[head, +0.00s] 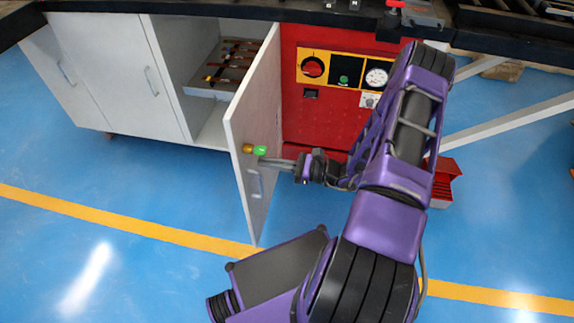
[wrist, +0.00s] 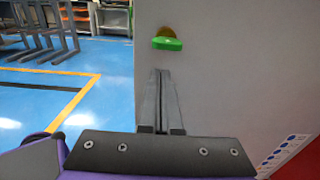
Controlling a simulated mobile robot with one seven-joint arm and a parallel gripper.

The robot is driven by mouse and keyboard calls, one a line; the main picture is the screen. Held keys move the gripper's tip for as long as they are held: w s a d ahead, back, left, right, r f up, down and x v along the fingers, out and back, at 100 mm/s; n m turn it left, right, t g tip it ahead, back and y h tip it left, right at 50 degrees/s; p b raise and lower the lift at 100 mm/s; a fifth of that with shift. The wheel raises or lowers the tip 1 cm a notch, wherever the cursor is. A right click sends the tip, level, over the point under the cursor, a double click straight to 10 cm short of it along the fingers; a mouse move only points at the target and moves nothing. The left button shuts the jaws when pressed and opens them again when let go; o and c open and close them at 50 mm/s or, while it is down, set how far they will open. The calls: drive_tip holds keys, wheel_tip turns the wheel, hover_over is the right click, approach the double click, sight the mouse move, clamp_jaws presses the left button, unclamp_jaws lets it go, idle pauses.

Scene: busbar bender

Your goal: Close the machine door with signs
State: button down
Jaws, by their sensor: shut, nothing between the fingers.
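The light grey cabinet door (head: 262,100) stands open, swung out from the cabinet beside the red panel. Its outer face carries a handle (head: 255,183) and a yellow-and-green fitting (head: 255,149). My gripper (head: 262,162) is shut and empty, with its fingertips at this outer face, just below the fitting; I cannot tell whether they touch. In the wrist view the door (wrist: 225,85) fills the right side, with the green part (wrist: 167,44) above the shut fingers (wrist: 160,72). A strip of blue round signs (wrist: 284,150) shows at lower right; whether it is on the door is unclear.
Behind the door, the open cabinet shows a drawer (head: 225,72) with tools. Closed grey doors (head: 105,75) stand to its left. The red panel (head: 315,125) with a gauge is right of the door. Blue floor in front of the door is clear.

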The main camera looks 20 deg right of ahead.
sight(245, 159)
drive_tip(key=shift+x, duration=1.85)
drive_tip(key=shift+a, duration=0.1)
